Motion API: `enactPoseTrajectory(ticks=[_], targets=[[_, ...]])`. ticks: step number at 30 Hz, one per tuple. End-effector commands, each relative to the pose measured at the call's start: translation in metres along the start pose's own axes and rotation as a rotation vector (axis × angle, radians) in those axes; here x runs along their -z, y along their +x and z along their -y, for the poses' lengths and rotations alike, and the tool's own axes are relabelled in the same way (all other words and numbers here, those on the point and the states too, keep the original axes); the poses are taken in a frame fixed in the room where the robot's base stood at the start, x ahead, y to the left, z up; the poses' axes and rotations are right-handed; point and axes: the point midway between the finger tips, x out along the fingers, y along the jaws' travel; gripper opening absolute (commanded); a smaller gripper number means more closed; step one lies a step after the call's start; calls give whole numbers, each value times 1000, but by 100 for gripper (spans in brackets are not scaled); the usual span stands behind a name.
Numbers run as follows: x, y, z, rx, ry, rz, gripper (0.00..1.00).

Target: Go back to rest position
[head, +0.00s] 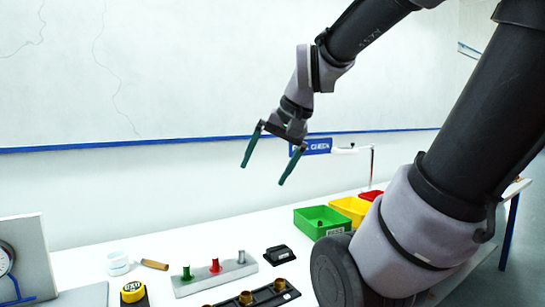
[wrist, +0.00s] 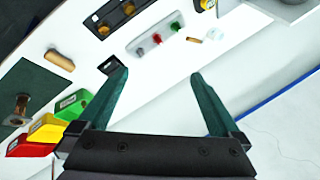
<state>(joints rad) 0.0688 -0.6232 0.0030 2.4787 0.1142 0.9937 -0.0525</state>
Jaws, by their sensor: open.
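My gripper (head: 272,166) hangs in the air above the back part of the white table, its two green fingers spread apart with nothing between them. In the wrist view my gripper (wrist: 158,77) is also open and empty, with white table surface below it. My arm reaches in from the upper right of the head view.
On the white table (head: 150,290) stand a grey block with coloured pegs (head: 214,276), a black tray with brass parts (head: 255,297), and green (head: 320,221), yellow (head: 350,209) and red bins (head: 371,195). Air around the gripper is clear.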

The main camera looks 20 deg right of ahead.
Motion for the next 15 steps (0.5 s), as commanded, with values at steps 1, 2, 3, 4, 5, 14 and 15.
enactPoseTrajectory(ticks=[1,2,3,4,5,14,15], targets=[[-2,-10,1,-1,-54,-51,100],[-1,-15,0,-4,-76,-76,100],[-2,-19,0,-7,-99,-102,100],[-1,-22,-1,-9,-116,-119,100],[-1,-24,-1,-10,-126,-131,100],[0,-28,-2,-14,-145,-154,100],[0,-28,-2,-14,-144,-153,100]])
